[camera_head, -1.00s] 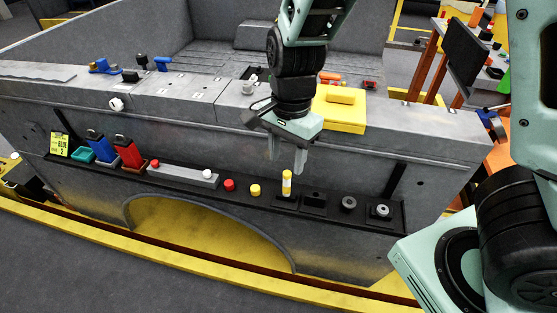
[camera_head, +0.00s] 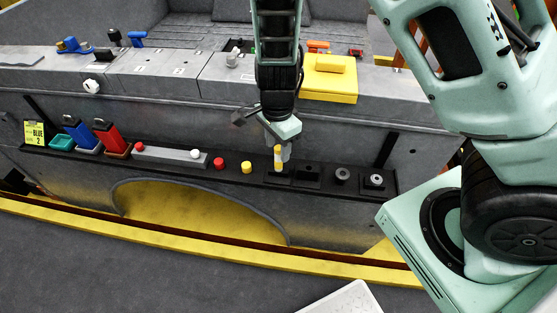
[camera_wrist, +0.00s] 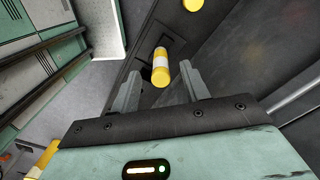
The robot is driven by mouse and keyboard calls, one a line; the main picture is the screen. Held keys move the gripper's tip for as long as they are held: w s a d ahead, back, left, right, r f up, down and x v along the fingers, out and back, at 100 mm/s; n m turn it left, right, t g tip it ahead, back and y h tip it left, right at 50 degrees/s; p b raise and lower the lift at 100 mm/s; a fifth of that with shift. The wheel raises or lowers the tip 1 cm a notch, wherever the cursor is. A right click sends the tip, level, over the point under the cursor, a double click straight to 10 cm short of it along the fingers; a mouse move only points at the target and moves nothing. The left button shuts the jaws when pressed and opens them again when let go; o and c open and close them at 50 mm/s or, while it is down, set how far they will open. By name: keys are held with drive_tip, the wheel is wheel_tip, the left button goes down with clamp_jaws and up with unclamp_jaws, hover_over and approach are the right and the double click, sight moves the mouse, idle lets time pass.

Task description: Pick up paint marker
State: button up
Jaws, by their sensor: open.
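The paint marker (camera_head: 278,158) is a yellow cylinder with a white band, standing upright in a dark holder on the black shelf (camera_head: 222,172) along the truck bed's side. My gripper (camera_head: 281,150) is right at it in the head view, with its fingers partly hidden by the marker and the wrist. In the wrist view the marker (camera_wrist: 160,66) shows between and just beyond the two open fingers of my gripper (camera_wrist: 160,82). The fingers stand apart from it on both sides.
A yellow knob (camera_head: 247,167) and a red knob (camera_head: 219,164) stand left of the marker. Grey round pieces (camera_head: 342,175) sit to its right. A yellow box (camera_head: 330,80) lies on the ledge above. Red (camera_head: 110,139) and blue (camera_head: 80,134) bins stand farther left.

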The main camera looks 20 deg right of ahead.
sight(279, 159)
drive_tip(key=shift+d+f+b, duration=0.15)
drive_tip(key=shift+f+b, duration=0.2)
drive_tip(key=shift+f, duration=2.4)
clamp_jaws()
